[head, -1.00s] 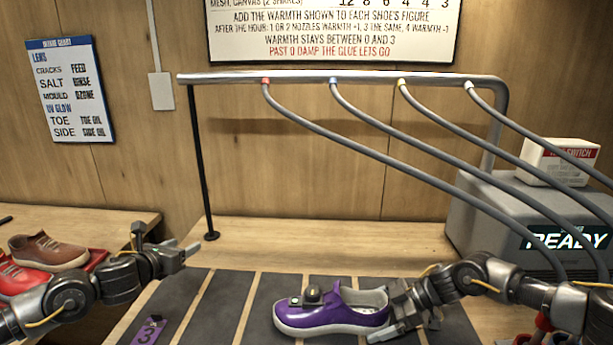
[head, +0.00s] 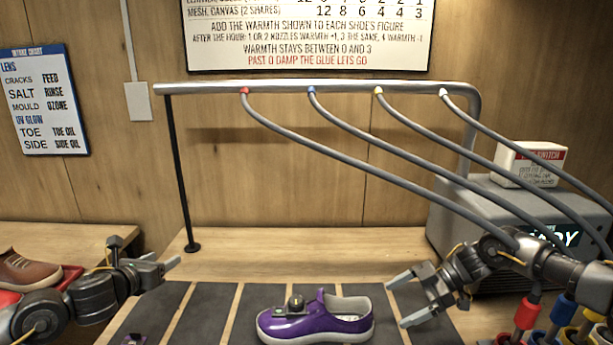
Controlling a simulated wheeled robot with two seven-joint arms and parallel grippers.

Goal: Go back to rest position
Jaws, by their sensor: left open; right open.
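My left gripper (head: 172,266) is open and empty, above the left part of the dark striped bench surface. My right gripper (head: 396,299) is open and empty, just right of the purple sneaker (head: 318,325) and apart from it. The sneaker stands upright on a dark strip, with a small dark device on its toe part. My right arm comes in from the right edge, my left arm from the left edge.
A metal rail (head: 310,88) carries several grey hoses running down to the right. A grey machine (head: 440,222) with a white switch box (head: 525,168) stands at the right. Coloured nozzles (head: 526,312) sit at lower right. A brown shoe (head: 20,272) lies at far left.

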